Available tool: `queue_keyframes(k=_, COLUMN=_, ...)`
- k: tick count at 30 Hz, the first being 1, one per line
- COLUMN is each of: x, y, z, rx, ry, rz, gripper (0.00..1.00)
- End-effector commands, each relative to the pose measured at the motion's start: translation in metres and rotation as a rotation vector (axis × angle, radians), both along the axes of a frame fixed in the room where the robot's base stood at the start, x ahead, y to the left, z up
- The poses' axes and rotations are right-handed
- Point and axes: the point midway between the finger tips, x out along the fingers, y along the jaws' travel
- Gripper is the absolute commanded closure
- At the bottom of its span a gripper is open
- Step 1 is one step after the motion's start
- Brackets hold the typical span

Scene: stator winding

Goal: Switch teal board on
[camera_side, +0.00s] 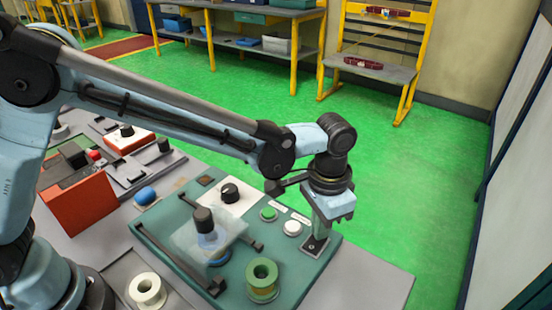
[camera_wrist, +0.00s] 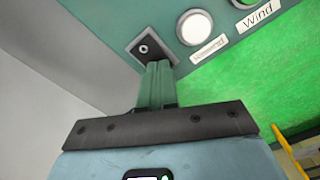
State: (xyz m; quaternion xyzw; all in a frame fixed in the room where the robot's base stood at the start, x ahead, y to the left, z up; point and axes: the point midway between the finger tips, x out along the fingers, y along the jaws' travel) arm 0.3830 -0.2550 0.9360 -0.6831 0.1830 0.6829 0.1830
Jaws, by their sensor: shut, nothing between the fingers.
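The teal board (camera_side: 292,272) lies on the grey table in the side view. At its right corner is a dark switch plate (camera_side: 314,247), which also shows in the wrist view (camera_wrist: 142,48) with a small round metal switch. My gripper (camera_side: 319,234) points down over this plate. Its shut, empty fingers (camera_wrist: 158,68) reach the plate's near edge in the wrist view, just below the metal switch. I cannot tell whether they touch it. The switch's position is not clear.
Beside the plate are a white button (camera_side: 292,228) and a green button (camera_side: 268,214), with labels. A green spool (camera_side: 262,278), a black knob (camera_side: 229,192) and a clear cover over a dark-capped post (camera_side: 204,220) stand on the board. Green floor is beyond.

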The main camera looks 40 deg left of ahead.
Motion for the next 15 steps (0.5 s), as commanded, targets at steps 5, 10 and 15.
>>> queue_keyframes(k=5, x=0.000, y=0.000, z=-0.003, rx=0.000, ry=0.001, rz=0.000, gripper=1.00)
queue_keyframes(k=10, x=0.000, y=0.000, z=-0.002, rx=0.000, ry=0.001, rz=0.000, gripper=1.00)
queue_keyframes(k=15, x=0.000, y=0.000, z=0.008, rx=0.000, ry=0.000, rz=0.000, gripper=1.00)
